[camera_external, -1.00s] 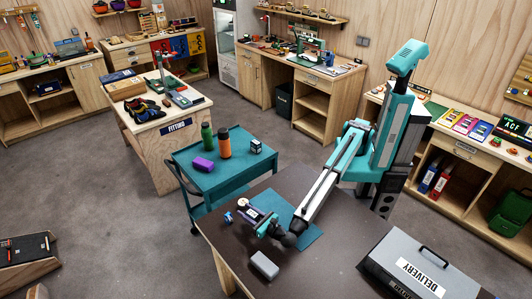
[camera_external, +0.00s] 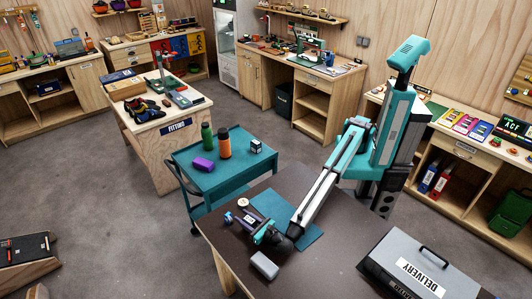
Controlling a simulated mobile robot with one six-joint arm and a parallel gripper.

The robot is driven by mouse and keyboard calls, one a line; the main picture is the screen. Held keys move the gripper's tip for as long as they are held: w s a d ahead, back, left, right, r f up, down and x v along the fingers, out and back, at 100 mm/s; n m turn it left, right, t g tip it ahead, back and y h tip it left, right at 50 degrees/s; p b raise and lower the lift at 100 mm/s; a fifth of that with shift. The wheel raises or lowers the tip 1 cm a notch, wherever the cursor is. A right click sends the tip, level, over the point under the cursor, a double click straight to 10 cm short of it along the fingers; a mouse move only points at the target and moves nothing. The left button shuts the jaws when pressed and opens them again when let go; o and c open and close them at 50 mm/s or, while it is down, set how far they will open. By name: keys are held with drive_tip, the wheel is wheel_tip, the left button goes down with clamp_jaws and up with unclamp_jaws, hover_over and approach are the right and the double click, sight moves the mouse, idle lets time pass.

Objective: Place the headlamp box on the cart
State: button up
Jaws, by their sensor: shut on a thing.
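My gripper (camera_external: 251,223) is low over the dark table (camera_external: 325,212), near its left corner. It is shut on a small blue and white box (camera_external: 249,219), which looks like the headlamp box; the fingers hide part of it, and I cannot tell whether it touches the table. The teal cart (camera_external: 223,180) stands behind the table's left corner, apart from the gripper. Its top holds a green bottle (camera_external: 207,136), an orange bottle (camera_external: 224,143), a purple block (camera_external: 203,165) and a small dark and white cube (camera_external: 256,147).
A small blue item (camera_external: 228,217) and a round white-topped item (camera_external: 243,202) lie near my gripper. A grey box (camera_external: 264,265) sits in front of it. A teal mat (camera_external: 309,234) lies beneath my arm. A grey delivery box (camera_external: 420,262) is at right. The cart top's front is bare.

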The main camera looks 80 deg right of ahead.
drive_tip(key=shift+f, duration=0.15)
drive_tip(key=o, duration=1.2)
drive_tip(key=shift+f+b, duration=0.15)
drive_tip(key=shift+b, duration=0.4)
drive_tip(key=b+v, duration=0.1)
drive_tip(key=v, duration=0.6)
drive_tip(key=b+v, duration=0.1)
drive_tip(key=v, duration=0.6)
drive_tip(key=shift+r, duration=0.2)
drive_tip(key=o, duration=0.3)
